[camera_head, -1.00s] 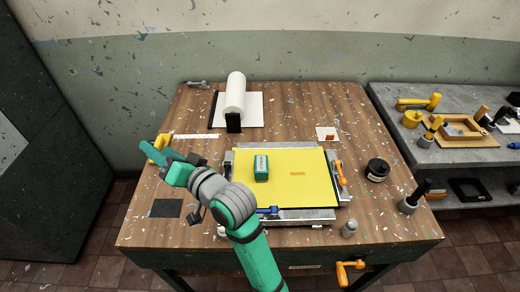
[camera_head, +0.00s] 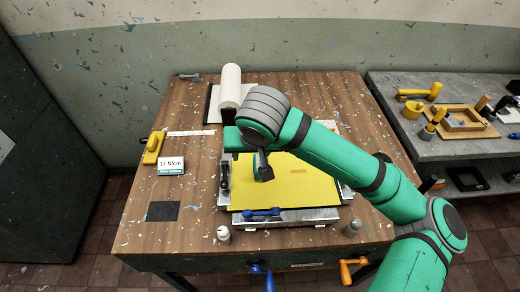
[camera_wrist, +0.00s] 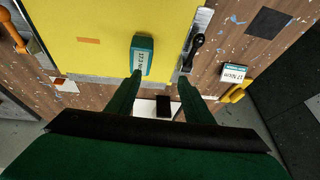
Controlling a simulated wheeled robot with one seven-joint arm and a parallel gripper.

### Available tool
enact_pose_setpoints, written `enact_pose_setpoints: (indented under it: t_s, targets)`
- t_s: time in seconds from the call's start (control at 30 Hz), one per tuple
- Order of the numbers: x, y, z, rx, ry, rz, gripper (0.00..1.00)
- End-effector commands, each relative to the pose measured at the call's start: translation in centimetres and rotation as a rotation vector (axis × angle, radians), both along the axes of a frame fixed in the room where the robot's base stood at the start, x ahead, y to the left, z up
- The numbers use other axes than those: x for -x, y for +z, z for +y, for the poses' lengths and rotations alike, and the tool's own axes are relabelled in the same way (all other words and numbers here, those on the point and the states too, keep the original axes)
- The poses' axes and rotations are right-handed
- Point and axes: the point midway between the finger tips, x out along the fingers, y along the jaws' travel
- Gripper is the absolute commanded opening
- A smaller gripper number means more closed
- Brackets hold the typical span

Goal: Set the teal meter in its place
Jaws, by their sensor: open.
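The teal meter (camera_wrist: 143,55) is a small block with a white label, resting on the yellow sheet (camera_wrist: 85,35) in the wrist view. My gripper (camera_wrist: 158,75) is open and empty. Its left finger in the wrist view reaches the meter's near edge; the other finger lies off to the right, near the sheet's edge. The meter is not centred between the fingers. A dark square (camera_head: 163,211) lies flat on the table's left side.
A white card reading 17 N/cm (camera_head: 170,165) stands beside a yellow tool (camera_head: 153,148). A metal frame with a blue handle (camera_head: 262,212) and a black handle (camera_wrist: 197,42) edges the sheet. A white roll (camera_head: 230,85) stands behind. Small bottles (camera_head: 223,234) stand in front.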

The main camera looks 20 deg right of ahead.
Motion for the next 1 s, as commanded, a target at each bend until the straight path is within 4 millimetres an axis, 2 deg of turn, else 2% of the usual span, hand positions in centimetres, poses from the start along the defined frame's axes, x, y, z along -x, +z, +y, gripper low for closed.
enact_pose_setpoints:
  t_s: [0.03,0.2,0.37,0.8,1.0]
  targets:
    - [0.5,0.1,-1.2,0.031,-0.022,0.02,0.47]
    - [1.5,0.0,-2.9,0.073,-0.056,0.061,0.47]
    - [1.2,-0.9,-3.1,0.075,-0.061,0.066,0.47]
    - [-0.7,-5.7,-3.6,0.072,-0.059,0.064,0.47]
    - [-1.3,-6.9,-3.7,0.074,-0.058,0.062,0.47]
